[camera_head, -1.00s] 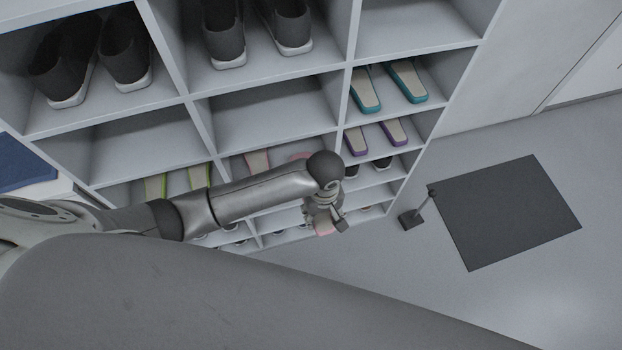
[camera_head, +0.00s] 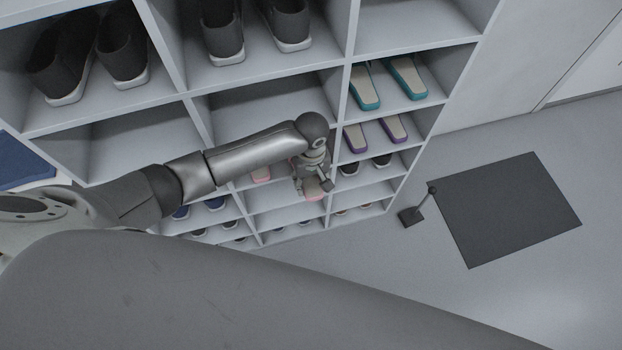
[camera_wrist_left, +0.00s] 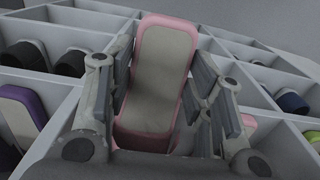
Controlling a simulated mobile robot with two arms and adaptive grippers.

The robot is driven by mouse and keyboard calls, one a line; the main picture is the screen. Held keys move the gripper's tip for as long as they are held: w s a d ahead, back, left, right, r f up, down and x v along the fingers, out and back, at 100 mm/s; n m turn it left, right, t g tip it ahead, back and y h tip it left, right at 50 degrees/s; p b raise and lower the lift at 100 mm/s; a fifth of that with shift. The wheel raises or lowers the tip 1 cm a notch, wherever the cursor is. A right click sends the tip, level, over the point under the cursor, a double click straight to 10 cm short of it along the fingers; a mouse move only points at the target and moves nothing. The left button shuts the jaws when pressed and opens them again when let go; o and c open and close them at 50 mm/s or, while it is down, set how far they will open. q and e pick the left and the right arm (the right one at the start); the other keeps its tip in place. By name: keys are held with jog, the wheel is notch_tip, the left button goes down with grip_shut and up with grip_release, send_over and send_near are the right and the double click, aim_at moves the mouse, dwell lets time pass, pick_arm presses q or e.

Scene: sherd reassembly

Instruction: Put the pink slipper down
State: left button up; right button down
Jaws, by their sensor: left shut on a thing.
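My left gripper (camera_head: 313,184) is shut on a pink slipper (camera_head: 314,195) in front of the cubby shelf (camera_head: 284,224). In the left wrist view the held slipper (camera_wrist_left: 160,70) has a pink rim and a grey-beige sole, and stands between the two fingers of my left gripper (camera_wrist_left: 160,88). A second pink slipper (camera_head: 261,175) lies in a middle cubby, just left of my gripper and partly behind my arm. I cannot tell whether the held slipper touches a shelf board. My right gripper is not in view.
Teal slippers (camera_head: 364,88) and purple slippers (camera_head: 355,138) fill cubbies to the right of my gripper. Dark shoes (camera_head: 123,50) stand in the upper cubbies. A dark mat (camera_head: 505,208) and a small stand (camera_head: 411,217) are on the floor at right.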

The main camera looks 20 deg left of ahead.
pick_arm(q)
jog(key=o, duration=1)
jog(key=shift+f, duration=0.15)
jog(key=shift+o, duration=0.2)
notch_tip(320, 180, up, 12)
jog(key=p, duration=0.1)
jog(key=shift+d, duration=0.1)
